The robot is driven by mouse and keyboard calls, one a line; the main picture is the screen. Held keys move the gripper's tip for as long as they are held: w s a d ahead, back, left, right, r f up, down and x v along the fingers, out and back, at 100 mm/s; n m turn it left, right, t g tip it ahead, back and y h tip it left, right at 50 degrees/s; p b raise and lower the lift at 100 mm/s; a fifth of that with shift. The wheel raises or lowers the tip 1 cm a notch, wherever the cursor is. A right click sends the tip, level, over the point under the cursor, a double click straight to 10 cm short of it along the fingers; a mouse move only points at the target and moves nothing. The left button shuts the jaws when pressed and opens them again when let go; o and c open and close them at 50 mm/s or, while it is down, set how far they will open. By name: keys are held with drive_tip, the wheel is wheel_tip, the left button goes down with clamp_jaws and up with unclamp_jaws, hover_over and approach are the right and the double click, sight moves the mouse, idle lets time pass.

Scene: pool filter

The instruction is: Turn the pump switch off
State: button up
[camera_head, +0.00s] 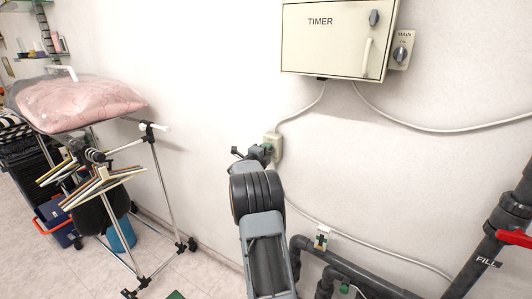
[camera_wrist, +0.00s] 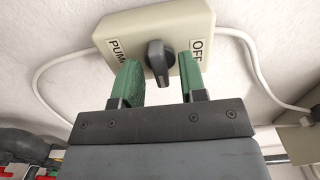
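The pump switch box (camera_wrist: 199,18) is cream, with a "PUMP" label on its left and an "OFF" label on its right in the wrist view. Its dark knob (camera_wrist: 157,58) stands out from the middle of the face. My gripper (camera_wrist: 160,70) is open, with one green finger on each side of the knob. Narrow gaps seem to show beside the knob; I cannot tell if either finger touches it. In the head view the switch box (camera_head: 277,148) is on the white wall, partly hidden behind my gripper (camera_head: 262,151).
A cream timer box (camera_head: 330,45) and a main switch (camera_head: 402,50) are on the wall above. Cables run along the wall. Dark pipes (camera_head: 355,272) with a red valve handle (camera_head: 515,238) are at lower right. A rack (camera_head: 160,180) with a pink bag (camera_head: 80,100) stands left.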

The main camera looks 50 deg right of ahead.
clamp_jaws()
idle(0.3)
drive_tip(key=shift+n+p, duration=3.5)
drive_tip(key=shift+n, duration=5.3)
drive_tip(key=shift+f+n, duration=0.1)
drive_tip(key=shift+n, duration=0.2)
drive_tip(key=shift+o, duration=0.3)
unclamp_jaws()
